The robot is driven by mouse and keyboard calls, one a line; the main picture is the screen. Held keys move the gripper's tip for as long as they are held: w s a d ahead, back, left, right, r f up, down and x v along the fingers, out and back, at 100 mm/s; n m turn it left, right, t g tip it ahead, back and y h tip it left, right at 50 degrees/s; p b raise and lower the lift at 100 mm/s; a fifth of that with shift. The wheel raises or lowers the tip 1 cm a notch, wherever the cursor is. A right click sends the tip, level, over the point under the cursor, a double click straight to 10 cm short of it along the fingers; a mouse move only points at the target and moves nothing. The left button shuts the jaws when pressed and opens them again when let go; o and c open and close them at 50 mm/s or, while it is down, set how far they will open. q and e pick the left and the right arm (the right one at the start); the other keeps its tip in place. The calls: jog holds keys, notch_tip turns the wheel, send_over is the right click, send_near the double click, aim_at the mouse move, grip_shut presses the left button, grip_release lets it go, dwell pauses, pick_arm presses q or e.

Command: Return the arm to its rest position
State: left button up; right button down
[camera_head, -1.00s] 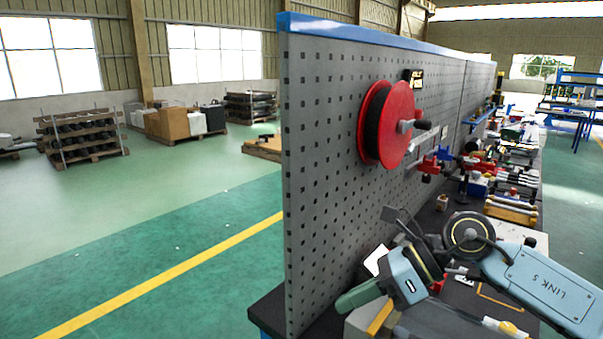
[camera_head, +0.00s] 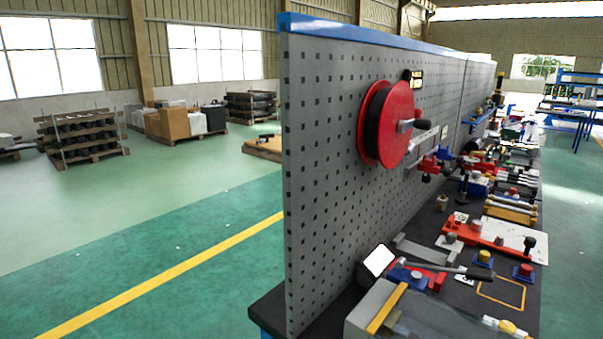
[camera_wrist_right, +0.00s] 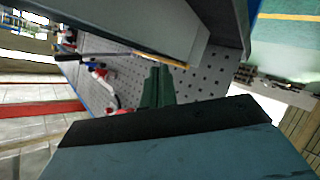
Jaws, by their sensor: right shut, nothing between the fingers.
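No arm of mine shows in the head view now. In the right wrist view my right gripper (camera_wrist_right: 157,88) shows as dark green fingers, close together and empty, beyond the teal wrist housing. The grey pegboard behind it, seen at a steep tilt, carries small red parts (camera_wrist_right: 106,77). My left gripper is in neither view.
A pegboard (camera_head: 330,170) with a red reel (camera_head: 397,125) and its crank stands along the workbench (camera_head: 268,305). The bench holds a red tool (camera_head: 480,235), a long-handled blue-and-red tool (camera_head: 410,275) and a grey box (camera_head: 368,312).

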jog(key=s+d+f+m+g, duration=0.1)
jog(key=s+f+m+g, duration=0.1)
jog(key=s+f+g, duration=0.6)
jog(key=s+d+f+m+g, duration=0.1)
jog(key=s+f+m+g, duration=0.2)
jog(key=s, duration=0.8)
notch_tip(320, 180, down, 24)
jog(key=s, duration=0.2)
jog(key=s+d+f+n+g, duration=0.1)
jog(key=s+d+f, duration=0.2)
jog(key=s+f, duration=1.3)
jog(key=shift+s, duration=0.2)
